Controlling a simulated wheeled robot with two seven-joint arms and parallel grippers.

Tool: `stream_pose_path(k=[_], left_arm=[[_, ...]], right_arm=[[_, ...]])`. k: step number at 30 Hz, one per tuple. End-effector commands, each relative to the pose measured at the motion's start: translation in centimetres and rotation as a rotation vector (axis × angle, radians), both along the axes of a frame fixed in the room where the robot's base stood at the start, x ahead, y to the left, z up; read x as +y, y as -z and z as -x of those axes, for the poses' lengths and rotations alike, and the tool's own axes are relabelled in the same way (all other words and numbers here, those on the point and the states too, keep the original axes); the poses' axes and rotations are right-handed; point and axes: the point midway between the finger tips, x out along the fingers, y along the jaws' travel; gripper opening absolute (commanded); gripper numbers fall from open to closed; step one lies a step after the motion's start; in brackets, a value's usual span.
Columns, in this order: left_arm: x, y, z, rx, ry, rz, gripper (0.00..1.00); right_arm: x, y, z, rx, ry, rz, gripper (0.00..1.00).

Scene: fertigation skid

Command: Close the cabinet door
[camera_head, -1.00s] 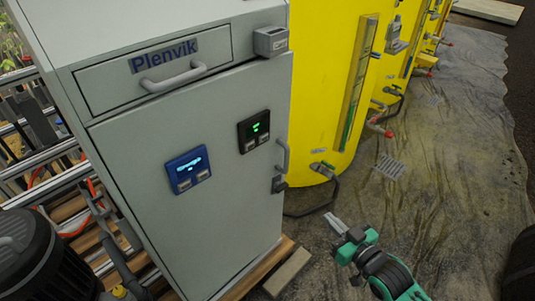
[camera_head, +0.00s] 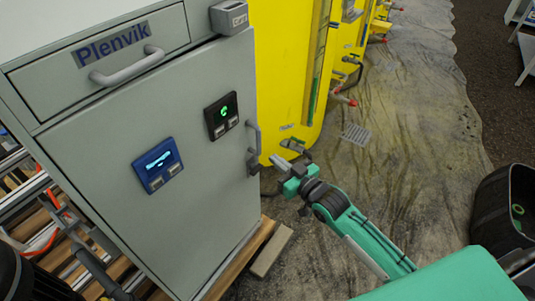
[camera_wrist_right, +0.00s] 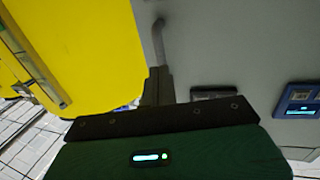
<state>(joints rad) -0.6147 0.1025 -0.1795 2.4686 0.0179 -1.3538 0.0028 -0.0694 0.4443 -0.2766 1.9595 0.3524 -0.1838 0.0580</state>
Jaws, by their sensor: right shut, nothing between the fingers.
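The grey cabinet (camera_head: 100,30) stands at the left of the head view, with its door (camera_head: 130,210) on the front. The door looks flush or nearly flush with the body; a small gap cannot be ruled out. A vertical grey handle (camera_head: 254,137) and a small latch (camera_head: 253,162) sit at the door's right edge. My right gripper (camera_head: 279,161) is shut and empty, just right of the latch and seemingly apart from it. The wrist view shows its dark fingers (camera_wrist_right: 158,86) before the grey door face (camera_wrist_right: 235,45). My left gripper is not in view.
A drawer with a handle (camera_head: 127,66) is above the door. A blue display (camera_head: 158,165) and a black display (camera_head: 221,115) are on the door. Yellow tanks (camera_head: 275,75) stand close on the right. Wooden boards (camera_head: 270,250) lie at the cabinet's foot.

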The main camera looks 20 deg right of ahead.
Motion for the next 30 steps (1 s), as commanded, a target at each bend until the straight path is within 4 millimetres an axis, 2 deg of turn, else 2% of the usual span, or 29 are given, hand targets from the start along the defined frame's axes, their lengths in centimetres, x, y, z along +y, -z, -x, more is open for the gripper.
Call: stream_pose_path(k=[3,9,25,30], left_arm=[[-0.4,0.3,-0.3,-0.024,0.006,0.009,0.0],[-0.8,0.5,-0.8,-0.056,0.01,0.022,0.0],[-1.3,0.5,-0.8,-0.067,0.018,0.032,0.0],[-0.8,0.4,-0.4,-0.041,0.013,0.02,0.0]], right_arm=[[0.7,0.0,-1.8,-0.002,0.001,-0.001,0.0],[1.5,0.1,-3.7,0.0,0.0,0.0,0.0],[1.9,0.0,-4.5,0.001,0.0,0.0,0.0],[2.8,-0.1,-6.4,-0.001,0.001,0.0,0.0]])
